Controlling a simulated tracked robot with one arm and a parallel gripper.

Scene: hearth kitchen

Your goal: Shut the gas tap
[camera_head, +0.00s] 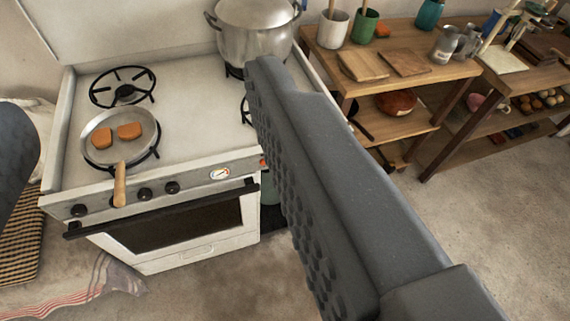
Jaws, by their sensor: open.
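A white gas stove (190,125) stands at the left and centre. Its front panel carries black knobs (144,194) and a round dial (220,174). Beside the stove's right front corner, a green gas cylinder (268,188) shows only in part behind my right finger. A small orange-red piece (263,163) shows above it; I cannot tell whether it is the gas tap. My gripper (138,95) is open and empty, with one finger at the left edge and the other across the centre right. It appears above and in front of the stove, touching nothing visible.
A pan (112,128) with two orange-brown pieces sits on the front left burner, its wooden handle overhanging the front. A large steel pot (252,28) stands at the back right. A wooden shelf table (445,72) stands right.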

